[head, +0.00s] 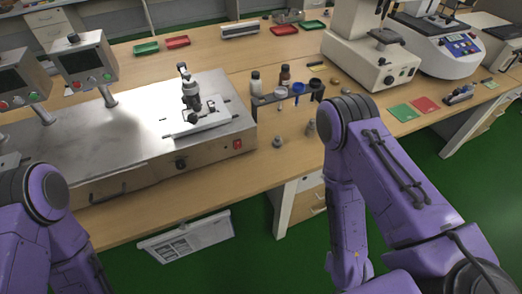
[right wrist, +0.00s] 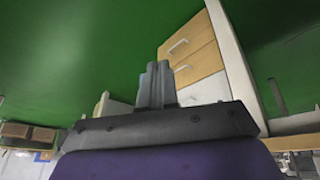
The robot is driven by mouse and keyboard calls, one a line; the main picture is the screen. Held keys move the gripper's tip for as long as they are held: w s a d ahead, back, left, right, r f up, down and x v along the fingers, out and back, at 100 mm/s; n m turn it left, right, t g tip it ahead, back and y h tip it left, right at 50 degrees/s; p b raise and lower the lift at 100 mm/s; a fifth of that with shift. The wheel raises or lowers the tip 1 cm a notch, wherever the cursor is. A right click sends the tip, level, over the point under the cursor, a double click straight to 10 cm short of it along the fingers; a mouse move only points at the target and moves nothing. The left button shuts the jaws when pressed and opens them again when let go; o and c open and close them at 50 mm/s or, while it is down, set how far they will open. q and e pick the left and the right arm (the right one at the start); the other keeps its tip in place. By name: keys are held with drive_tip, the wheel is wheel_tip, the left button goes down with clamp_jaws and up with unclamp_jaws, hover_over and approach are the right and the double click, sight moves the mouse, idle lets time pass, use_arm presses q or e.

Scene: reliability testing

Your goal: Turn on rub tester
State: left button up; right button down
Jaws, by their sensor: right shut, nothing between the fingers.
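The machine that looks like the rub tester (head: 140,142) has a wide metal top and stands on the wooden bench at left in the head view. A red switch (head: 238,144) is on its front face near the right end, with a black knob (head: 181,164) to its left. I cannot tell the switch's position. A control box (head: 86,62) with coloured buttons rises on a post behind it. My right gripper (right wrist: 160,68) is shut and empty in the right wrist view, over green floor near a drawer cabinet. My left gripper is out of view.
A small black rack (head: 288,97) with bottles stands right of the machine, with small metal weights (head: 277,142) near the bench's front edge. A white instrument (head: 370,62) stands farther right. A drawer cabinet (head: 306,205) is under the bench, close to my right arm.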

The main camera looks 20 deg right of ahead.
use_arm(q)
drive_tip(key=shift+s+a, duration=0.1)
use_arm(e)
drive_tip(key=shift+a, duration=0.1)
